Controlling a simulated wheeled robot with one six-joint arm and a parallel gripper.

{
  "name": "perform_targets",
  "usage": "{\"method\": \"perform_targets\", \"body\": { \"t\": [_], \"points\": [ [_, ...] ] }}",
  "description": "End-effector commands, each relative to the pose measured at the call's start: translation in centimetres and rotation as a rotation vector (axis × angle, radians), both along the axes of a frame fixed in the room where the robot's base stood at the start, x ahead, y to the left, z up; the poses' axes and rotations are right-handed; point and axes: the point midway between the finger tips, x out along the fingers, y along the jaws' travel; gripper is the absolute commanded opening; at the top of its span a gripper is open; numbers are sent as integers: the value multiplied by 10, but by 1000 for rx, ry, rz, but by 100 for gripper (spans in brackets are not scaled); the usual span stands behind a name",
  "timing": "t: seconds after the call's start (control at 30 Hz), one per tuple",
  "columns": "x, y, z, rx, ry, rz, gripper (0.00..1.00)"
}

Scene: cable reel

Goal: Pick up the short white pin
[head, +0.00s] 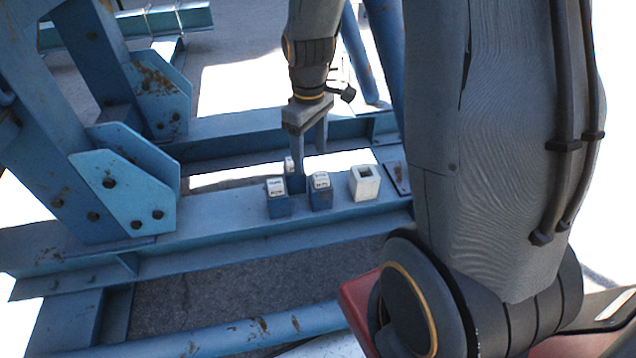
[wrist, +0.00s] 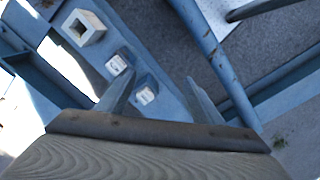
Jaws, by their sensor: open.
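My gripper (head: 309,158) points down over the blue beam, its two fingers apart. In the wrist view my gripper (wrist: 160,78) is open with nothing clearly held between the fingers. A small white piece (head: 289,165) shows beside the left finger in the head view, atop a dark blue block and partly hidden by the finger. I cannot tell whether it is the short white pin. Two blue blocks with white marked tops stand in front, a left one (head: 277,197) and a right one (head: 320,190). Two white-topped blocks (wrist: 117,65) (wrist: 147,96) show in the wrist view.
A white square block with a hole in its top (head: 364,183) stands on the beam at the right; it also shows in the wrist view (wrist: 84,27). A blue steel frame (head: 125,190) with bolted plates rises at the left. The beam (head: 215,215) left of the blocks is bare.

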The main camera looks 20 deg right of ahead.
Motion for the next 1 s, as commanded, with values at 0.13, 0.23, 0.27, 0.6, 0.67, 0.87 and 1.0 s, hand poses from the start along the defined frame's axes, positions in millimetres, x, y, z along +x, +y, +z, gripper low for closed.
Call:
{"method": "perform_targets", "body": {
  "t": [0.13, 0.23, 0.27, 0.6, 0.67, 0.87, 1.0],
  "points": [
    [48, -25, -40, 1, 6, 239, 61],
    [76, -42, -70, 0, 4, 403, 61],
    [82, -47, -79, 0, 4, 449, 61],
    [123, -85, -151, -2, 1, 791, 61],
    [124, -87, -156, -2, 1, 809, 61],
    [125, -88, -175, -1, 1, 823, 61],
    [125, -87, -186, -1, 1, 822, 61]
  ]
}}
